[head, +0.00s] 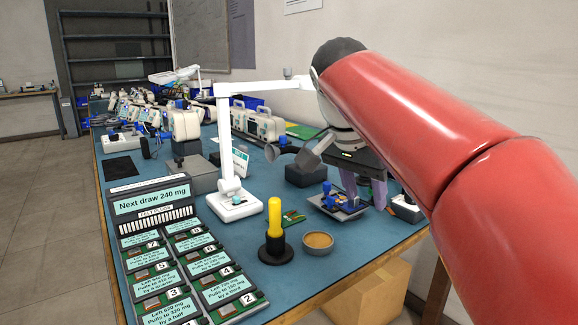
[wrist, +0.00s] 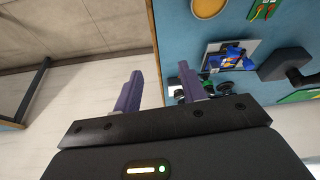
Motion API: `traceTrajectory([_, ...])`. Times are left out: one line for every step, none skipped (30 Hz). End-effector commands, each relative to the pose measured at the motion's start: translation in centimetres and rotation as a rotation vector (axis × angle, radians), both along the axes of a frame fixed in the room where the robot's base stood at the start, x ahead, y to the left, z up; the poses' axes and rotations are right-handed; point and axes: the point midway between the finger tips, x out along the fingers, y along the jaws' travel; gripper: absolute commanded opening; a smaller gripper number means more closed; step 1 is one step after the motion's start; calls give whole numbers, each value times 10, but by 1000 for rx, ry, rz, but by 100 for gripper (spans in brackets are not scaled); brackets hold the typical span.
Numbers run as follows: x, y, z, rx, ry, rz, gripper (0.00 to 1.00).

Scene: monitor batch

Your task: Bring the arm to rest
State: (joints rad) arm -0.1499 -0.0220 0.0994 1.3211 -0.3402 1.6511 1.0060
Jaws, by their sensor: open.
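My red arm (head: 410,120) reaches in from the right over the workbench. My gripper (head: 364,184) hangs at its end above the right side of the bench, fingers pointing down. In the wrist view its two purple fingers (wrist: 160,88) stand well apart with nothing between them. Behind them lie the bench edge and the floor. A small blue device on a light plate (head: 338,203) is just left of the fingers in the head view; it also shows in the wrist view (wrist: 228,57). My arm hides part of the bench's right end.
The blue-topped bench (head: 290,265) carries several labelled trays (head: 160,265), a white lamp (head: 234,200), a yellow-topped black holder (head: 274,232) and a round tan dish (head: 317,240). Several white devices stand farther back. A cardboard box (head: 365,292) is below the bench. Open floor lies left.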

Motion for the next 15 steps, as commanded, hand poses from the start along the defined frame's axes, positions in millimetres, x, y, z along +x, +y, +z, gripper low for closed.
traceTrajectory([-5, -2, -4, 0, 4, 23, 41])
traceTrajectory([-8, -3, -5, 0, 3, 39, 41])
traceTrajectory([-12, -4, -9, 0, 5, 63, 41])
traceTrajectory([-15, -5, -12, -1, 6, 84, 41])
traceTrajectory([-19, -6, -15, 0, 9, 104, 41])
traceTrajectory([-24, -8, -20, 0, 9, 134, 41])
traceTrajectory([-28, -9, -24, 0, 10, 156, 41])
traceTrajectory([-32, -11, -28, 0, 11, 179, 41])
traceTrajectory([-39, -12, -34, 2, 11, 213, 41])
traceTrajectory([-44, -14, -40, 2, 11, 240, 41])
traceTrajectory([-50, -15, -46, 1, 11, 269, 41])
traceTrajectory([-59, -17, -55, 3, 9, 311, 41])
traceTrajectory([-66, -19, -63, 2, 7, 345, 41])
traceTrajectory([-74, -21, -72, 4, 4, 382, 41])
traceTrajectory([-86, -23, -85, 3, -3, 435, 41])
